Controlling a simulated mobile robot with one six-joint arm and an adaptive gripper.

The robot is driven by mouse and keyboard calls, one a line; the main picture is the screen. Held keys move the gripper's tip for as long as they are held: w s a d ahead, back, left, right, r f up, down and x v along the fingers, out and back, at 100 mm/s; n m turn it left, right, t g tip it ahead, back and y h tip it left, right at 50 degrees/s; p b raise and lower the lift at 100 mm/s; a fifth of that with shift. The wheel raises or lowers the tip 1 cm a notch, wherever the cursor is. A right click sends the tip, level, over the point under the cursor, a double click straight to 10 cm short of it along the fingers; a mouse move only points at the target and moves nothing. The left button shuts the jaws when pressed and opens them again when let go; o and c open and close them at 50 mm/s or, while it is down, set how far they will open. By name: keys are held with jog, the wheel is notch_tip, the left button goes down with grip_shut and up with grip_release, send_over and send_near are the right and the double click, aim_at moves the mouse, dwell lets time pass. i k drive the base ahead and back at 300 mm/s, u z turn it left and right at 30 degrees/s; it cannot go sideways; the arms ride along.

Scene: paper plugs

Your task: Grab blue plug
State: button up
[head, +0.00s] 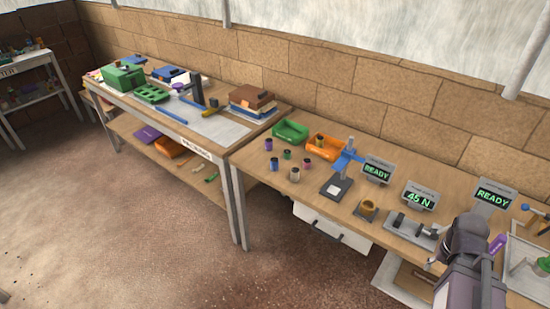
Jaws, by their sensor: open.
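A small blue plug (274,164) stands upright on the right-hand wooden bench, near its front left corner. Close around it stand a purple plug (268,144), a green plug (287,154), a brownish plug (294,174) and a pink plug (307,163). My gripper (468,236) is at the lower right, over the right part of the same bench. It is open, far to the right of the blue plug and apart from it. Its fingers are hard to make out in this view.
Behind the plugs are a green tray (290,133) and an orange tray (326,148). To their right stand a blue-armed device (345,160) and instruments with displays, including one reading 45 N (420,197). A cluttered bench (220,130) adjoins on the left. Floor in front is clear.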

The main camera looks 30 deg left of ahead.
aim_at(274, 162)
jog(key=u, duration=0.5)
jog(key=i, duration=0.85)
jog(key=u, duration=0.5)
